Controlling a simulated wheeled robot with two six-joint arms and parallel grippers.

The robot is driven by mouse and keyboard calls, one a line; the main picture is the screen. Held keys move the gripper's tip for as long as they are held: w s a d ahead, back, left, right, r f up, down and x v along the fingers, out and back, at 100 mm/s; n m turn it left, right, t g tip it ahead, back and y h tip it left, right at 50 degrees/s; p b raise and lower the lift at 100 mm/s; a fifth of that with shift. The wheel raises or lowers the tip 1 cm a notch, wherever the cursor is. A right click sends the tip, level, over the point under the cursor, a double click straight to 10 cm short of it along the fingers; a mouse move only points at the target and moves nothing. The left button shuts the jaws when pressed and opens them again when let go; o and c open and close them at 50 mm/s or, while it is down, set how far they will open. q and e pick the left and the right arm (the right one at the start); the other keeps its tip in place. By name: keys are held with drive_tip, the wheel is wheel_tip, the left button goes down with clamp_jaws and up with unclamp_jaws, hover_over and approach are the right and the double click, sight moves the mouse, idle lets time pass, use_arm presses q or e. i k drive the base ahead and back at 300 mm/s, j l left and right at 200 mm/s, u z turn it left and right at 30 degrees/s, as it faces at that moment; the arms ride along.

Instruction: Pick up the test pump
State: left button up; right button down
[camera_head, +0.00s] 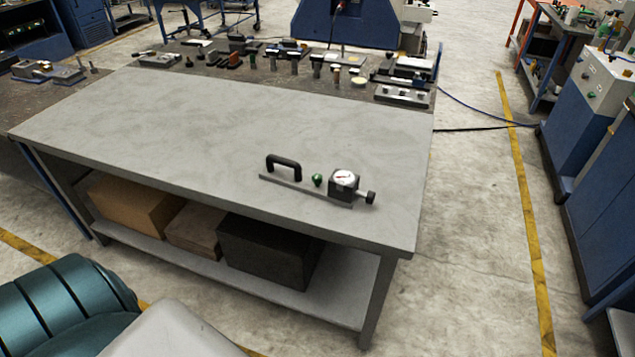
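The test pump (325,192) lies on the grey table (230,125), near its front edge and right of the middle. It has a flat bar, a black arched handle (284,165) at its left end, a small green knob (317,180) in the middle, and a dark block with a round white dial (344,178) and a black knob at the right end. Nothing touches it from above. Neither gripper is in view.
Several tools and fixtures (290,62) stand along the table's back edge. Boxes (268,247) sit on the lower shelf (165,250). The tabletop around the pump is clear. A blue machine (590,120) stands at the right beyond open floor.

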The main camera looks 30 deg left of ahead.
sight(341, 187)
drive_tip(key=u, duration=0.7)
drive_tip(key=i+l, duration=0.05)
drive_tip(key=l, duration=0.05)
